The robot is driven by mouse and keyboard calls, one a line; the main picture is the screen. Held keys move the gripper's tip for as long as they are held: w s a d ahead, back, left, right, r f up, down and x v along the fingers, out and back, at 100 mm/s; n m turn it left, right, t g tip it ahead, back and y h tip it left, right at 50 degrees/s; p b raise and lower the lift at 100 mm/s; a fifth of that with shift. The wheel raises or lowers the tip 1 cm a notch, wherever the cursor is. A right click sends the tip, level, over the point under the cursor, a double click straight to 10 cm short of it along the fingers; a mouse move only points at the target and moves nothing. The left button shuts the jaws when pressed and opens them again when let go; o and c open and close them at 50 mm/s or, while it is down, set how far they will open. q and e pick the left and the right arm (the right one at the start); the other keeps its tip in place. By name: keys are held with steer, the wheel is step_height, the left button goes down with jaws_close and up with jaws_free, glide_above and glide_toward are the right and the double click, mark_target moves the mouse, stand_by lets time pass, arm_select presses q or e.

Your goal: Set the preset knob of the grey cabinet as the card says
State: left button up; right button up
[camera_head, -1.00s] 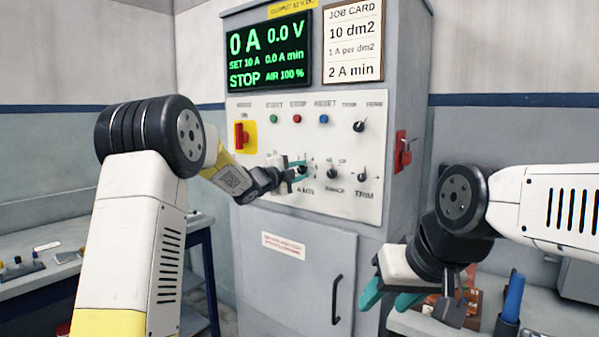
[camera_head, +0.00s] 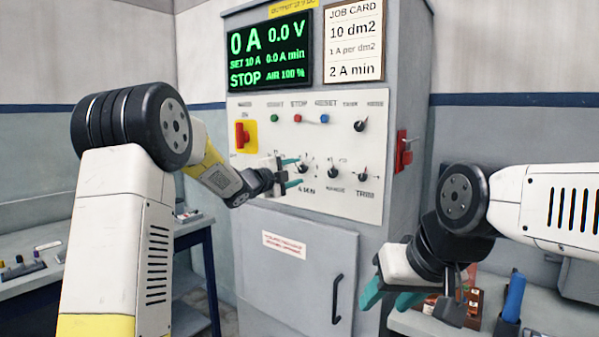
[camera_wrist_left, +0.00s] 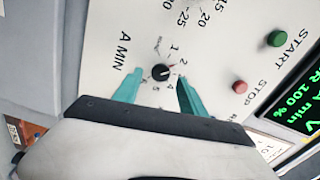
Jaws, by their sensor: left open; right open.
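The grey cabinet (camera_head: 300,240) has a pale panel with a black knob (camera_head: 303,169) labelled A MIN. In the left wrist view this knob (camera_wrist_left: 160,72) has a pointer that appears turned toward the 2 mark. The job card (camera_head: 353,42) reads 10 dm2, 1 A per dm2, 2 A min. The display (camera_head: 269,53) reads 0 A, 0.0 V, SET 10 A, 0.0 A min, STOP, AIR 100 %. My left gripper (camera_head: 292,172) is open in front of the knob, its teal fingers on either side in the wrist view. My right gripper (camera_head: 388,297) is open and empty, low at the right.
Other panel knobs include RANGE (camera_head: 333,173), TRIM (camera_head: 362,174) and an upper one (camera_head: 360,126). A red switch (camera_head: 242,135) is at the panel's left and a red side handle (camera_head: 403,151) at the cabinet's right. Benches stand at both sides.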

arm_select(q)
steer(key=shift+v, duration=2.35)
steer(key=s+a+n+g+y, duration=0.1)
steer(key=s+a+n+y, duration=0.8)
steer(key=s+a+n, duration=0.45)
steer(key=s+d+f+n+g, duration=0.1)
steer(key=s+f+n+g, duration=0.2)
steer(key=s, duration=1)
steer(key=s+d+f+n+g, duration=0.2)
steer(key=s+f+n+g, duration=0.2)
steer(key=s, duration=1)
step_height(320, 180, down, 5)
steer(key=shift+s+d+r+n+h, duration=0.1)
steer(key=shift+s+d+n+h, duration=0.2)
steer(key=shift+n, duration=0.75)
